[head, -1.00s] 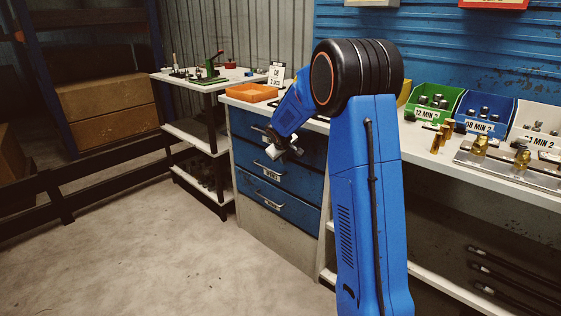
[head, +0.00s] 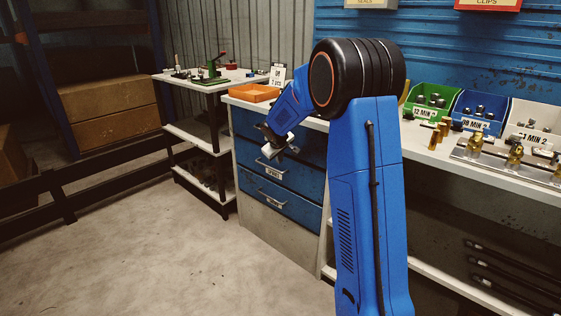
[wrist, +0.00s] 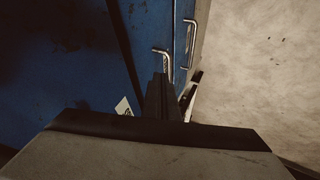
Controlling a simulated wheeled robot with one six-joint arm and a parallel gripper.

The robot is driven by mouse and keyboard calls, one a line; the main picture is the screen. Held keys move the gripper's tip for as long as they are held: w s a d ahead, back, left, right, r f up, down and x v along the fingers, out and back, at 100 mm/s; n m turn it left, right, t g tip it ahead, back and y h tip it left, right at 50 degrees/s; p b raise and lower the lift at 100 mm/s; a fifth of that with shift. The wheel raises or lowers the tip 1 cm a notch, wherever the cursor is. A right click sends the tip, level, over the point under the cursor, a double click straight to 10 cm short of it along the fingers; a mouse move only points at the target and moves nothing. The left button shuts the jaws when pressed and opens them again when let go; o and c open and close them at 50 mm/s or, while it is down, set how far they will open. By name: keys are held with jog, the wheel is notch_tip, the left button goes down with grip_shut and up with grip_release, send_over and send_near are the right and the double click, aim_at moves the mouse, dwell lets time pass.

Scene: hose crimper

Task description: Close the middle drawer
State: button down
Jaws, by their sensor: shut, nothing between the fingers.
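The blue drawer unit stands under the left end of the bench, its drawers stacked. The middle drawer (head: 300,177) has a bar handle and a white label, and its front looks nearly flush in the head view; whether a small gap is left I cannot tell. My gripper (head: 277,153) is in front of it, near its upper edge, partly covering the drawer above. In the wrist view my shut, empty fingers (wrist: 163,97) point along the blue fronts towards a bar handle (wrist: 163,54). Contact with the drawer cannot be made out.
The bottom drawer (head: 297,208) is below. An orange tray (head: 253,92) stands on the bench's left end. Green, blue and white bins (head: 532,138) and brass fittings stand to the right. A side table (head: 215,78) is left of the drawers. The floor (head: 160,255) in front is clear.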

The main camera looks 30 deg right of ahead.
jog(key=s+a+r+m, duration=0.1)
jog(key=s+a+r, duration=0.25)
jog(key=s, duration=0.55)
jog(key=s+a+r+y, duration=0.1)
jog(key=s+a+r, duration=0.3)
jog(key=s, duration=0.6)
jog(key=s+a+r+m, duration=0.1)
jog(key=s+a+r, duration=0.1)
jog(key=s+r, duration=0.5)
jog(key=s+a+f+y, duration=0.1)
jog(key=s+a+f, duration=0.1)
jog(key=s, duration=0.7)
jog(key=s+a+f+g, duration=0.1)
jog(key=s+a+f, duration=0.2)
jog(key=s, duration=0.7)
jog(key=s+a+f+m+y, duration=0.1)
jog(key=s+a+f, duration=0.1)
jog(key=s, duration=0.7)
jog(key=shift+s+a+f+g+y, duration=0.15)
jog(key=shift+s+f+g+y, duration=0.15)
jog(key=shift+f, duration=0.05)
